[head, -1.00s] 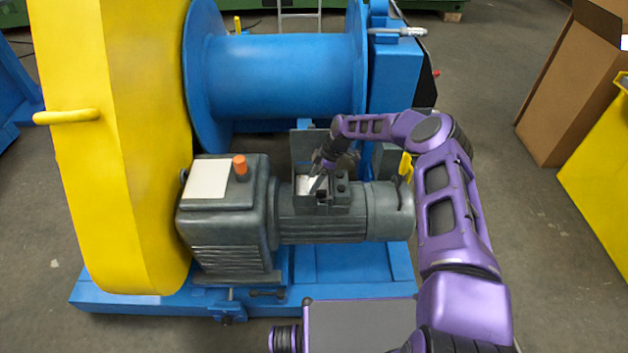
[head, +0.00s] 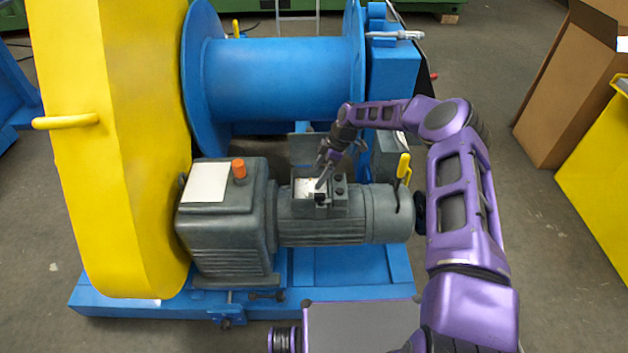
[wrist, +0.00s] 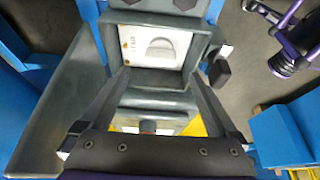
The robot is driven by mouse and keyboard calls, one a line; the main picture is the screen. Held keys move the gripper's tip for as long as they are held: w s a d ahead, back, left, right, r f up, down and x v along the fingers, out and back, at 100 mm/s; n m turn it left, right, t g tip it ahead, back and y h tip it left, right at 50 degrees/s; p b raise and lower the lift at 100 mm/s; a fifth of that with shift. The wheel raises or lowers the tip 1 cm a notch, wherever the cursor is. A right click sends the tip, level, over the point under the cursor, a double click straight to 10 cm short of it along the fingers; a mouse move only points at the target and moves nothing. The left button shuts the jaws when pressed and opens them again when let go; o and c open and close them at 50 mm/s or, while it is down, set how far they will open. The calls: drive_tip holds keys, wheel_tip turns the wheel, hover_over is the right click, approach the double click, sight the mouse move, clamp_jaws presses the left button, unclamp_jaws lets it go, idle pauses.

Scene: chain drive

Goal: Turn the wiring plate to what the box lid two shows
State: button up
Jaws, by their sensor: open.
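The motor's terminal box (head: 334,210) stands open on top of the grey motor. The white wiring plate (wrist: 158,47) lies inside it, with small marks at its left and a grey half-round shape in its middle. The plate also shows partly in the head view (head: 304,187). A grey lid panel (head: 305,150) stands open behind the box; it shows at the left in the wrist view (wrist: 62,108), and I see no readable diagram on it. My gripper (head: 321,184) is open and empty over the box, its fingers (wrist: 160,78) on either side of the plate's lower edge.
A grey gearbox (head: 225,230) with an orange cap (head: 239,169) is left of the motor. A large yellow guard (head: 110,150) stands further left, a blue drum (head: 285,78) behind. A yellow-handled tool (head: 403,168) is at the motor's right end.

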drive_tip(key=p+v, duration=0.1)
drive_tip(key=v, duration=1.1)
